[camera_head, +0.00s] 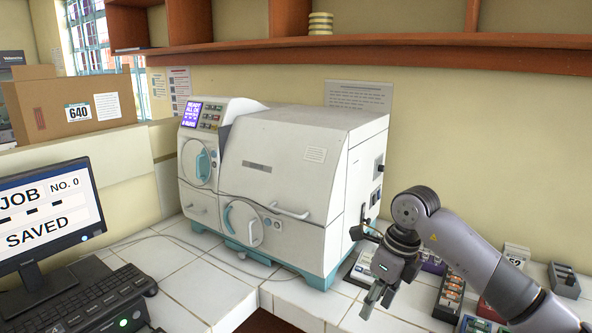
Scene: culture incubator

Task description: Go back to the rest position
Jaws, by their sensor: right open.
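My right gripper (375,293) hangs over the white tiled counter at the right of the head view, fingers pointing down. It is open and I see nothing between its fingers. It is in front of and to the right of the culture incubator (285,165), a white machine with teal feet and handles. The incubator's doors look shut, and its small display (191,115) is lit purple with text too small to read fully. My left gripper is not in view.
A monitor (45,215) reading "JOB NO. 0 SAVED" and a black keyboard (85,300) are at the left. Trays of small items (450,298) lie beside and behind my right arm. A cardboard box (70,108) stands at the back left. A wooden shelf (420,52) runs above.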

